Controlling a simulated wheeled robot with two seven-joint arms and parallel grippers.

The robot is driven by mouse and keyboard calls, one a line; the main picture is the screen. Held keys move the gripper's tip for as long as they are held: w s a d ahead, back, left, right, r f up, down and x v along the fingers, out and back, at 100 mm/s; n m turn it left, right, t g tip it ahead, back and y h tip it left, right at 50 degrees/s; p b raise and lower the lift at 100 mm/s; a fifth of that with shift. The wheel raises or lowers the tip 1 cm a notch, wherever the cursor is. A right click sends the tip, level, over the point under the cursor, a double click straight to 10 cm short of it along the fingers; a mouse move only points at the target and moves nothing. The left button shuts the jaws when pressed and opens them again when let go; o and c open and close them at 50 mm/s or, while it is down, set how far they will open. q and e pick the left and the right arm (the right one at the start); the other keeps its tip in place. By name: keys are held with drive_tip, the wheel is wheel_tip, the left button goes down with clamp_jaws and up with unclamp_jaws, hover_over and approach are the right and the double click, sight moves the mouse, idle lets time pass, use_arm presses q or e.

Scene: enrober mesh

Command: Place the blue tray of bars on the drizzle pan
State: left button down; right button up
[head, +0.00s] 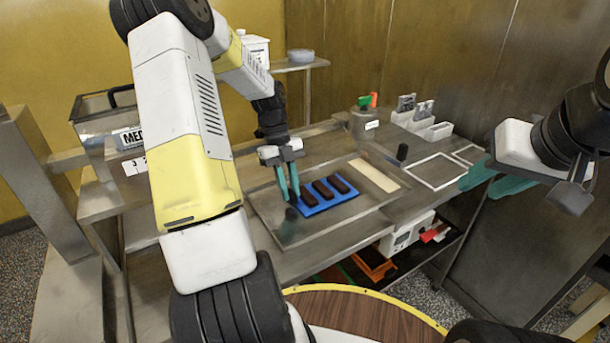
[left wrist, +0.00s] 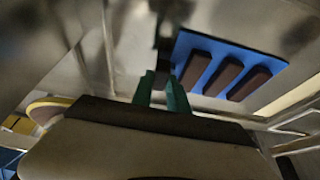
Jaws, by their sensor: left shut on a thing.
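The blue tray (head: 336,205) carries three dark brown bars (head: 322,190) in a row. It is over the shallow steel pan (head: 345,226), inside its outline; I cannot tell whether it touches the pan floor. My left gripper (head: 289,192) points down at the tray's left end, its teal fingers close together and shut on the tray's edge; the grip itself is partly hidden. In the left wrist view the blue tray (left wrist: 212,68) lies just beyond the fingers (left wrist: 161,94). My right gripper (head: 492,180) is off to the right, fingers apart, empty and away from the tray.
A cream strip (head: 374,175) lies right of the tray. White frames (head: 436,171) lie further right on the steel bench. A grey canister (head: 363,123) and white holders (head: 420,124) stand at the back. A labelled steel bin (head: 103,138) stands left.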

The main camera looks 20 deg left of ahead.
use_arm(q)
drive_tip(key=shift+f, duration=0.1)
drive_tip(key=c, duration=1.3)
unclamp_jaws()
